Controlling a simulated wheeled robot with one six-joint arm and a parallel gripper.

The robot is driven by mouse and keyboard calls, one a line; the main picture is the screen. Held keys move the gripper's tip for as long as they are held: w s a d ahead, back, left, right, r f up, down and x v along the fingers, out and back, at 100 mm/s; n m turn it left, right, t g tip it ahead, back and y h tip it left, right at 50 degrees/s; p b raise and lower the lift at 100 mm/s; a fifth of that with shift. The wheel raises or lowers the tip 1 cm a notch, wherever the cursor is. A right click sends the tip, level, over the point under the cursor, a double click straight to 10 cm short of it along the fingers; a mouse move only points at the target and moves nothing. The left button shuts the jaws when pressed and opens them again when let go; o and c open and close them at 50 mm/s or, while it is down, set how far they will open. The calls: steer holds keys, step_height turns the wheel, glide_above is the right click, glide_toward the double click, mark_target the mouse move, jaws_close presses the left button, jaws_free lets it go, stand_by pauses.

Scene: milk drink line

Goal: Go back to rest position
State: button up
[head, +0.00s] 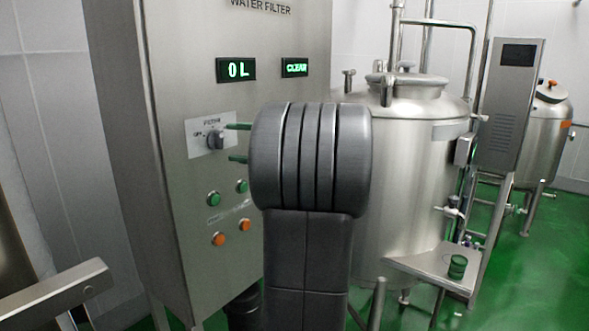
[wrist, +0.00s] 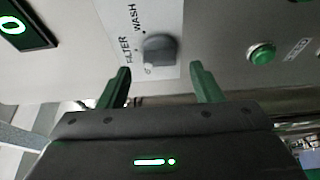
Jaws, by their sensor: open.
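My gripper (head: 238,143) is open and empty in front of the water filter cabinet (head: 130,110). Its two green fingers point at a dark rotary knob (head: 215,138) on a white plate. In the wrist view the knob (wrist: 160,48) lies ahead of the gap between the fingertips (wrist: 160,68), with no visible contact. The plate bears the words FILTER and WASH. A light mark on the knob lies toward the FILTER side. My grey arm hides part of the cabinet front and the tank behind it.
Green buttons (head: 214,199) and orange buttons (head: 219,239) sit below the knob. Displays read 0 L (head: 236,69) and CLEAR (head: 295,67). A steel tank (head: 415,180) stands behind my arm. A sloped steel panel (head: 436,266) is at right. Green floor (head: 545,235) is open at far right.

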mark_target(222, 142)
steer(key=p+x, duration=0.1)
steer(key=x, duration=0.2)
steer(key=shift+a+r, duration=0.15)
steer(key=shift+r, duration=0.05)
steer(key=shift+w+a+f+n, duration=0.1)
steer(key=shift+n, duration=0.4)
steer(key=shift+n+h+b, duration=0.3)
steer(key=shift+n+h, duration=0.4)
steer(key=shift+n, duration=0.3)
steer(key=shift+n+t+h+b, duration=0.3)
steer(key=shift+n+h+b, duration=0.2)
steer(key=shift+n, duration=0.6)
steer(key=n+h+b, duration=0.2)
steer(key=n+b, duration=0.1)
steer(key=shift+n+t, duration=0.4)
steer(key=shift+s+b, duration=0.25)
steer(key=shift+b, duration=0.1)
steer(key=shift+r+v, duration=0.2)
steer(key=shift+v, duration=1.5)
steer(key=shift+w, duration=0.1)
steer(key=shift+f, duration=0.1)
